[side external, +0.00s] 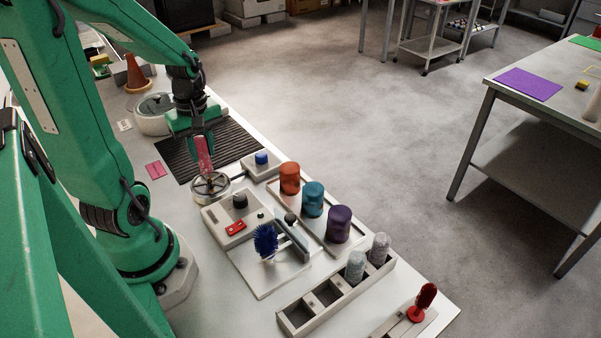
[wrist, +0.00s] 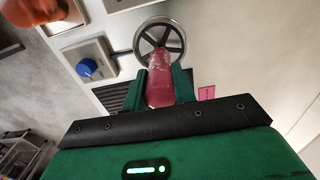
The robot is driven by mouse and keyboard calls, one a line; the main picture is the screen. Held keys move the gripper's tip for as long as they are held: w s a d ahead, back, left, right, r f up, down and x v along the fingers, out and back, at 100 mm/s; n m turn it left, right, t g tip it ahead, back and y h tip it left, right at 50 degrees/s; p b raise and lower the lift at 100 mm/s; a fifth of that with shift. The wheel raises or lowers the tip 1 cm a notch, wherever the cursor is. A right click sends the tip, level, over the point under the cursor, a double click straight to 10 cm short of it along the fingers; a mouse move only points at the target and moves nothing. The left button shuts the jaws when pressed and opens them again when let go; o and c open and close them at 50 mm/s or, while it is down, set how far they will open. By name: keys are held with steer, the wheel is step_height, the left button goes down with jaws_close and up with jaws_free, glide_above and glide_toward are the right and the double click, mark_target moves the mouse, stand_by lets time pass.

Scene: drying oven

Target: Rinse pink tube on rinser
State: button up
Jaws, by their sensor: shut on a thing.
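The pink tube (side external: 204,153) is held upright or nearly so, its lower end over the round metal rinser (side external: 211,186). My gripper (side external: 201,137) is shut on the tube's upper part. In the wrist view the tube (wrist: 159,85) sits between the fingers of my gripper (wrist: 161,88), and its far end overlaps the near part of the spoked rinser ring (wrist: 176,32). I cannot tell whether the tube touches the ring. A blue knob (side external: 261,158) sits on a small box beside the rinser; it also shows in the wrist view (wrist: 87,67).
A black ridged mat (side external: 232,143) lies behind the rinser. Orange (side external: 289,178), teal (side external: 312,199) and purple (side external: 338,224) tubes stand in a row. A blue brush (side external: 265,240) and a compartment rack (side external: 317,300) are nearer. A pink square (side external: 155,170) lies left.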

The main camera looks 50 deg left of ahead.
steer(key=shift+r, duration=0.85)
steer(key=shift+r, duration=0.1)
